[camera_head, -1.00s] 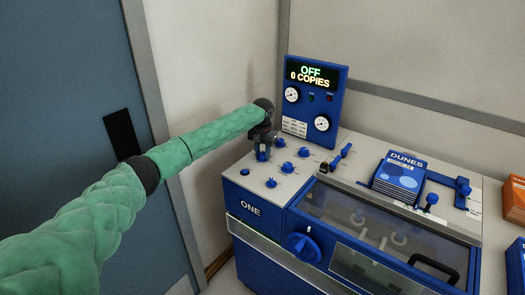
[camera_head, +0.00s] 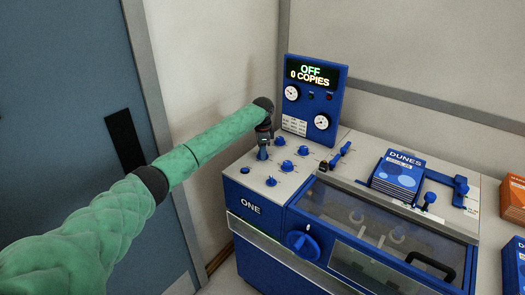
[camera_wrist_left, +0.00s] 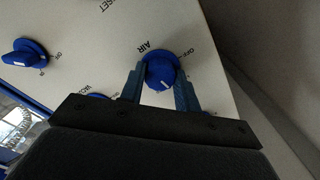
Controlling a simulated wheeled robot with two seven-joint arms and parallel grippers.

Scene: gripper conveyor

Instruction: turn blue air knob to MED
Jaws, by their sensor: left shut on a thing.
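The blue air knob (camera_wrist_left: 158,75) shows in the left wrist view beside the printed word AIR, with an OFF mark to its right. A white pointer line on it faces the lower edge of that view; the MED mark cannot be made out. My left gripper (camera_head: 263,153) points down at the back left of the machine's top. Its two blue fingers are shut on the knob, one on each side. In the head view the fingers largely hide the knob. My right gripper is not in view.
Several other blue knobs (camera_head: 303,151) stand close by on the panel. A display panel (camera_head: 312,95) reading OFF, 0 COPIES rises behind. A blue lever (camera_head: 340,153) and a stack of DUNES booklets (camera_head: 398,175) are to the right. A wall is behind my arm.

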